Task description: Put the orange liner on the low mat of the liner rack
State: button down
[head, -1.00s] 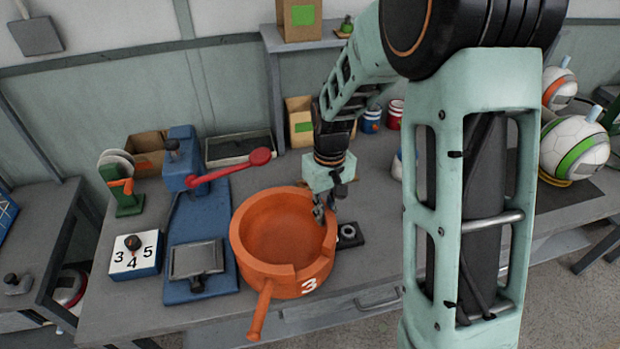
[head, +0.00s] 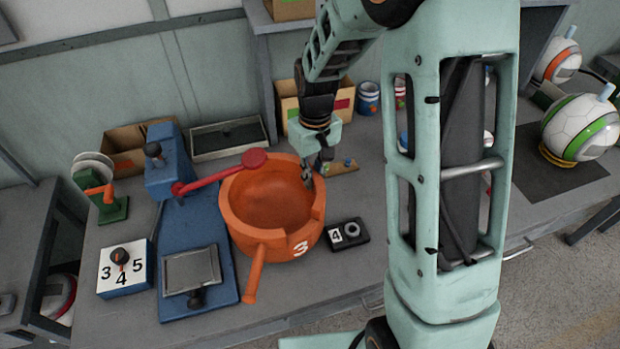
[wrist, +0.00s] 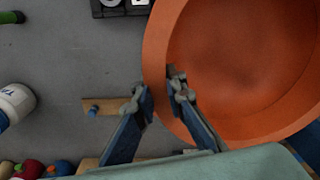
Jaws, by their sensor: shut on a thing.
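The orange liner (head: 308,222) is a wide, open, pot-like vessel with a stub handle, a notch in its rim and a white 3 on its side. It is upright beside the blue press. My gripper (head: 318,172) is at its right rim, and the liner wall (wrist: 156,52) lies between the two fingers in the wrist view. My gripper is shut on this rim. I cannot tell whether the liner's base touches the table. I cannot make out the liner rack or its low mat for certain.
The blue press (head: 215,285) with its red lever (head: 215,178) stands close left of the liner. A black block marked 4 (head: 348,234) lies at its front right. Boxes and cans (head: 369,98) stand behind. A striped ball (head: 580,128) stands at the right on a dark mat (head: 590,172).

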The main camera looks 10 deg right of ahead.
jog(key=f+b, duration=0.2)
jog(key=f, duration=0.1)
jog(key=shift+w, duration=0.4)
jog(key=shift+s+f, duration=0.1)
jog(key=shift+f, duration=0.2)
jog(key=shift+f+b, duration=0.15)
jog(key=shift+b, duration=0.25)
jog(key=c, duration=2)
grip_release()
